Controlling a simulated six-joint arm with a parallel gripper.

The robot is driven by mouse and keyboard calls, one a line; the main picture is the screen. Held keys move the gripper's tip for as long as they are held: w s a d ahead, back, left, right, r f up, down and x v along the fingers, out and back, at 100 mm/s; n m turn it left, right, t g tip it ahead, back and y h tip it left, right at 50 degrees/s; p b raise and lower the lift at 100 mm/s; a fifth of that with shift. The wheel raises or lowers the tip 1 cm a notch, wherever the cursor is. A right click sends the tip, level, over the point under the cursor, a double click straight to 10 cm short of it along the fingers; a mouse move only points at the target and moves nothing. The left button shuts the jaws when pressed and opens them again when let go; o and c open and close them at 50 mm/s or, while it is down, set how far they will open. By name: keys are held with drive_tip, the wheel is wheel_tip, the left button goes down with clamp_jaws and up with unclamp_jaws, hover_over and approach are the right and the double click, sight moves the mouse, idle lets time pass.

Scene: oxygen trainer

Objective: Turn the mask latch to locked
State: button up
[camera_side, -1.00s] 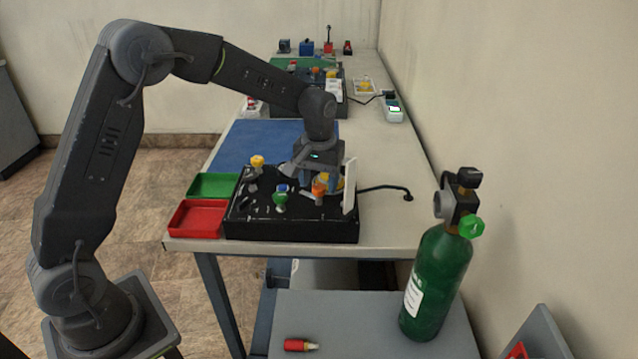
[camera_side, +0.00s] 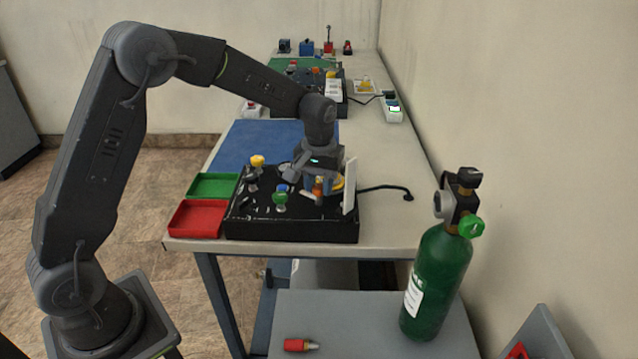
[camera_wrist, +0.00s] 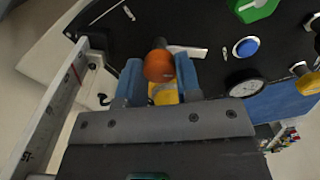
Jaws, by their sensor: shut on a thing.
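An orange round knob (camera_wrist: 158,66), which looks like the mask latch's handle, stands on the black trainer box (camera_side: 290,231). My gripper (camera_wrist: 159,72) is shut on it, with one blue-grey finger on each side. In the side view the orange knob (camera_side: 318,187) shows only as a narrow strip behind my gripper (camera_side: 321,184). A yellow part (camera_wrist: 164,93) lies below the knob and is partly hidden by my fingers. A flat white piece (camera_wrist: 188,51) lies beside the knob. The locked mark cannot be made out.
A white upright plate (camera_side: 350,186) stands close to my gripper's right. A green knob (camera_side: 280,198), blue button (camera_wrist: 246,47) and gauge (camera_wrist: 245,84) are on the box. Green (camera_side: 213,186) and red (camera_side: 196,219) trays sit left. A green cylinder (camera_side: 437,280) stands front right.

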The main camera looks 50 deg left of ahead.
drive_tip(key=shift+m, duration=0.4)
drive_tip(key=m, duration=0.6)
drive_tip(key=shift+m, duration=0.3)
drive_tip(key=m, duration=0.3)
drive_tip(key=shift+m, duration=2.2)
drive_tip(key=o, duration=0.9)
